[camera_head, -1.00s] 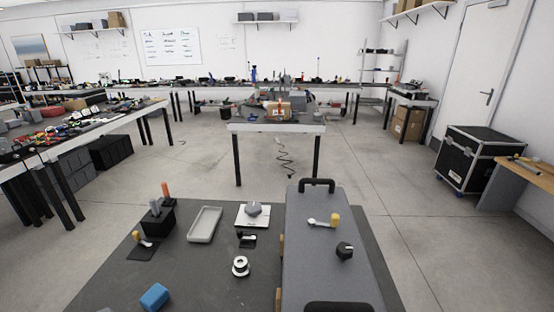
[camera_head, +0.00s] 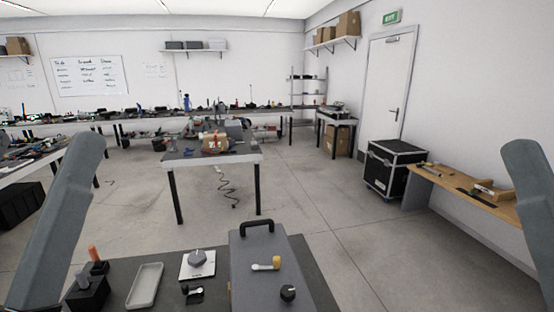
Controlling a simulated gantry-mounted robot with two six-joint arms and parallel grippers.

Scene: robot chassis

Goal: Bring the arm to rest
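My two arms stand raised in the head view, one grey link at the far left and one at the far right edge. Neither gripper is in view. Both visible arm links are apart from the things on the near bench (camera_head: 320,292).
A black wheeled case (camera_head: 392,166) and a wooden bench (camera_head: 465,190) are at the right. Benches with many items line the back and left. Open floor (camera_head: 330,210) lies between them.

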